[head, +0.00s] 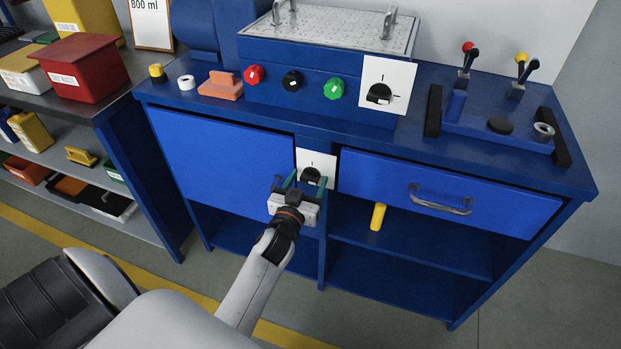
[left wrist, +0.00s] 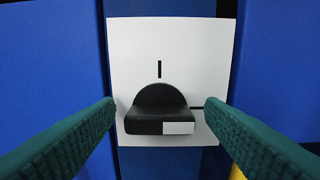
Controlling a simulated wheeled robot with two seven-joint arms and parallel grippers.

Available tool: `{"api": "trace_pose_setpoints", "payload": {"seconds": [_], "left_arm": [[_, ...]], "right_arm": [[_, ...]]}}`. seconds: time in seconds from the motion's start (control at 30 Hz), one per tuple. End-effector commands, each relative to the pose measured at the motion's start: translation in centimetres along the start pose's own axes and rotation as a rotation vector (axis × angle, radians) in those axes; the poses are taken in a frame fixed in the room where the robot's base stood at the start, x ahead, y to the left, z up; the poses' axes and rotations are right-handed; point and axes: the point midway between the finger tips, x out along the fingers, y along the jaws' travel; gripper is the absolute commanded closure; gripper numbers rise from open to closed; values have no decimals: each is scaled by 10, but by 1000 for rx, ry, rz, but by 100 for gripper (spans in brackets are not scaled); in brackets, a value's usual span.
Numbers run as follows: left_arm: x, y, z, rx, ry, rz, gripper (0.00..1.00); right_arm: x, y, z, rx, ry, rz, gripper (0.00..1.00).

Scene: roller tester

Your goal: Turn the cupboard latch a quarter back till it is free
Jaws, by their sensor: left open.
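The cupboard latch is a black knob (head: 311,175) on a white plate on the post between the blue door and the drawer. In the left wrist view the knob (left wrist: 158,112) faces me, its bar level and its white mark at the right end, towards the plate's right-hand line. Another line stands upright above the knob. My left gripper (head: 292,183) is open in front of the latch. Its green fingers (left wrist: 160,106) show left and right of the knob, with small gaps in the picture. I cannot tell their depth against the plate. My right gripper is not in view.
The blue door (head: 213,155) is left of the latch and the drawer (head: 440,193) with its handle is right. A yellow cylinder (head: 378,216) stands on the shelf below. Above, another black knob (head: 379,94) sits on a white plate. A shelf unit (head: 70,135) stands at left.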

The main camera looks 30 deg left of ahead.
Motion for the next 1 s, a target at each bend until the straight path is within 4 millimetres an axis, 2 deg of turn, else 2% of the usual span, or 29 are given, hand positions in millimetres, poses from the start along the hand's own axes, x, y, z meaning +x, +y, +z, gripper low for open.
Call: {"api": "trace_pose_setpoints", "payload": {"seconds": [0.03,0.07,0.33,0.57,1.0], "left_arm": [[0,0,0,0,0,0,40],[0,0,0,0,0,0,45],[0,0,0,0,0,0,89],[0,0,0,-41,1,0,90],[-1,0,0,-207,1,0,90]], "right_arm": [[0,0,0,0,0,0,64],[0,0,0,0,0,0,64],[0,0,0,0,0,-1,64],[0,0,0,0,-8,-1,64],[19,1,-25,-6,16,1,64]]}}
